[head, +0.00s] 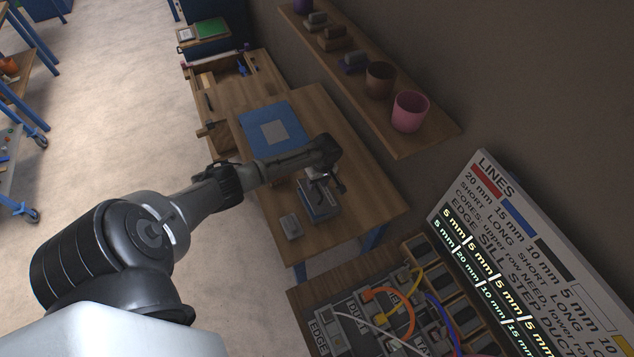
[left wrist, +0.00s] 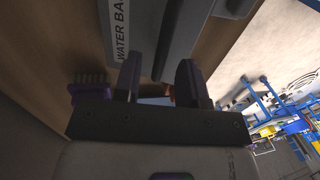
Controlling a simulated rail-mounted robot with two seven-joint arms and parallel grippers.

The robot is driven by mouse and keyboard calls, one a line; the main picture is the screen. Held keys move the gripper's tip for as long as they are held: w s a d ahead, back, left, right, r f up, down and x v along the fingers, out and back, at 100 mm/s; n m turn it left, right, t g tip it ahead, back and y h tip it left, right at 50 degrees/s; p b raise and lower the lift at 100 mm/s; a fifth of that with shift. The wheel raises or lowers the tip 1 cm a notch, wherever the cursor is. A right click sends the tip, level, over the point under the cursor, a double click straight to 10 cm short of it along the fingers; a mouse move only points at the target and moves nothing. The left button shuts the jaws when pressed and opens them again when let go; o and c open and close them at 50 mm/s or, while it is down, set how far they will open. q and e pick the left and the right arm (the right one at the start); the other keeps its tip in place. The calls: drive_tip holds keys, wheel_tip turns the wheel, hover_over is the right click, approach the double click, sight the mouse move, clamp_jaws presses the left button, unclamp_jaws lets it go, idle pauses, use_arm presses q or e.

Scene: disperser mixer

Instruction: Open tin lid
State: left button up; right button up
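My left arm reaches in over the wooden table, and its gripper (head: 325,183) is above a blue and grey device (head: 320,212) near the table's front. In the left wrist view the two dark fingers (left wrist: 158,80) stand apart with a gap between them. A grey body with a label reading "WATER BA" (left wrist: 122,30) is close beyond the fingertips. I cannot tell whether the fingers touch it. A small orange-brown patch shows beside the right finger, too hidden to name. I cannot make out a tin or its lid clearly in either view. My right gripper is not in view.
A small grey box (head: 291,226) lies on the table (head: 365,205) left of the device. A blue mat (head: 292,117) lies farther back. A wall shelf with a pink cup (head: 410,111) runs along the right. A lettered board (head: 540,260) and cable bins stand in front.

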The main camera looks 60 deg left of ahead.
use_arm(q)
drive_tip(key=shift+f, duration=0.2)
drive_tip(key=shift+c, duration=0.5)
clamp_jaws()
